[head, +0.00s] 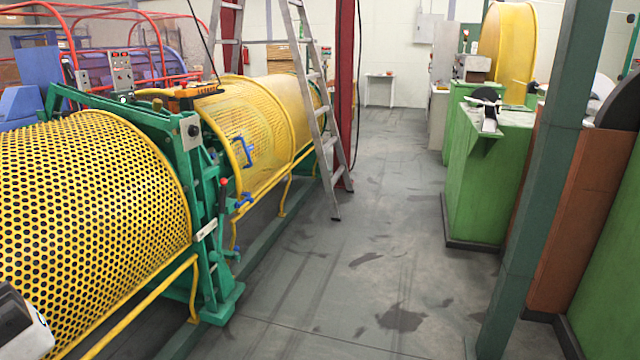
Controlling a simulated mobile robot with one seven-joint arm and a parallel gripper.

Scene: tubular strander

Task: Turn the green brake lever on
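A green machine frame (190,200) stands between two yellow guards at the left. A slim upright lever with a red knob (223,183) shows on its right side. It looks like the green brake lever, but it is small and its green shaft blends into the frame, so I cannot tell its exact setting. My gripper's fingers are not in view. A white and dark piece at the lower left edge looks like part of my arm, away from the lever.
A perforated yellow guard (90,190) is left of the frame, and a mesh yellow guard (255,130) lies behind. An aluminium ladder (318,110) stands by a red column (344,90). A dark green post (535,170) is at right. The grey floor between is clear.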

